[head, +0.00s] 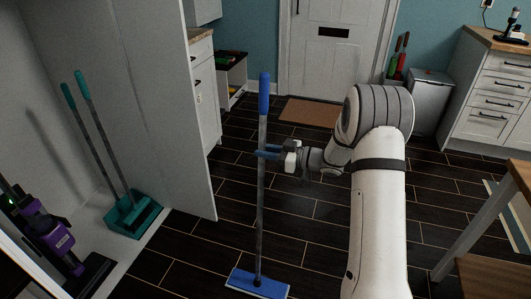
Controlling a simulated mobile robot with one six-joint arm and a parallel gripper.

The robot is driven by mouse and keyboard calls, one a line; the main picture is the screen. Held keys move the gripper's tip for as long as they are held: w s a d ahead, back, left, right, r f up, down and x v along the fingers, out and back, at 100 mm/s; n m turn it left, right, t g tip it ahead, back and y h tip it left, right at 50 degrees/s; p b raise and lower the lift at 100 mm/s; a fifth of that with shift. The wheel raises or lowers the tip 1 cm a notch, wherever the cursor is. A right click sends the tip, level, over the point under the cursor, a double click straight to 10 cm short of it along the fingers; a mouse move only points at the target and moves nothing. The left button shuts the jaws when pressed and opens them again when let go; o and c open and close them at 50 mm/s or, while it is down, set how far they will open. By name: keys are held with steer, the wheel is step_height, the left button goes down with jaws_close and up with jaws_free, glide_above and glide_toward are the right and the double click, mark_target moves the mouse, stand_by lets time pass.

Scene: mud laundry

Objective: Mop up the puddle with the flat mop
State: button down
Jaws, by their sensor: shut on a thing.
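The flat mop (261,195) stands nearly upright in the middle of the head view, with a blue grip on top, a grey pole and a flat blue head (256,284) at floor level. My gripper (268,153) comes from the right and is shut on the upper part of the pole, below the blue grip. My white arm covers part of the floor at centre right. I cannot make out a puddle on the dark floor in this view.
An open cupboard at left holds a teal dustpan and brush set (133,214) and a purple vacuum (45,232). Its panel (185,120) stands left of the mop. A doormat (309,112), grey bin (430,100) and wooden table (475,225) stand around. Dark floor between is clear.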

mark_target(265, 140)
steer(key=shift+f, duration=0.2)
steer(key=shift+r+p, duration=1.6)
steer(key=shift+r, duration=0.45)
steer(key=shift+w+r, duration=0.1)
